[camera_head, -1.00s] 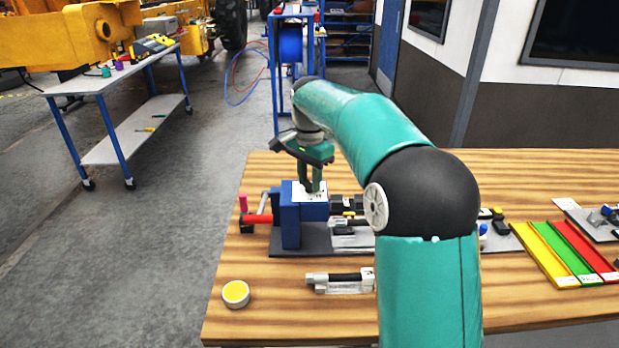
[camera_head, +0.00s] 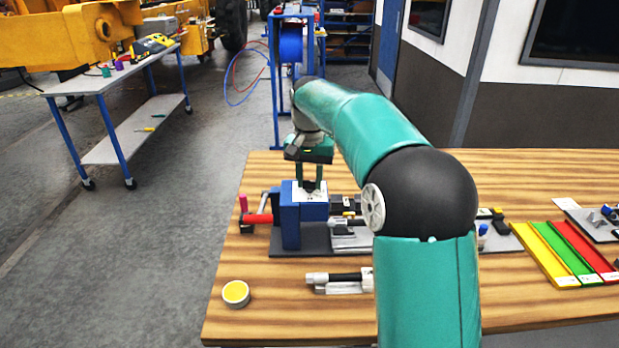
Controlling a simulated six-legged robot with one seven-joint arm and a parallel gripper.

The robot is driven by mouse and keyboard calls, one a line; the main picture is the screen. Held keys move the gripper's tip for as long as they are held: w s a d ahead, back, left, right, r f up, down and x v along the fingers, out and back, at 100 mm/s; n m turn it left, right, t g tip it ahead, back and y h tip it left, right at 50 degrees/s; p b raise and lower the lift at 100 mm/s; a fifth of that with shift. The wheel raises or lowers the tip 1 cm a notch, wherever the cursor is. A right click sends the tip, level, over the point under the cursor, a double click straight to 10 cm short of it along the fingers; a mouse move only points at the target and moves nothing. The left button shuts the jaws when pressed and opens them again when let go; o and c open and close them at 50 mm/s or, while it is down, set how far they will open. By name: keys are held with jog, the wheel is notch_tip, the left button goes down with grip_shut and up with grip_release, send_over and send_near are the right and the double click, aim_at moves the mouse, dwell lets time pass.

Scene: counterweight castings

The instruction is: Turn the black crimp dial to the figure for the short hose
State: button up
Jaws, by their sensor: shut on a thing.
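A blue crimp press (camera_head: 290,222) stands on a dark base plate on the wooden bench, with a white scale plate (camera_head: 300,192) on its top. My gripper (camera_head: 310,190) points down at this plate, its fingers shut on the crimp dial there. The black dial is mostly hidden by the fingers, and its figures are too small to read. A short hose with pale fittings (camera_head: 338,282) lies on the bench in front of the press.
A yellow-topped round tin (camera_head: 236,294) stands at the bench's front left. Yellow, green and red trays (camera_head: 566,252) lie at the right. A red-handled lever (camera_head: 258,218) sticks out left of the press. My arm hides the bench's middle.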

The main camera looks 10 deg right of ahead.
jog(key=shift+n, duration=1.1)
jog(key=o, duration=1)
jog(key=shift+r, duration=0.15)
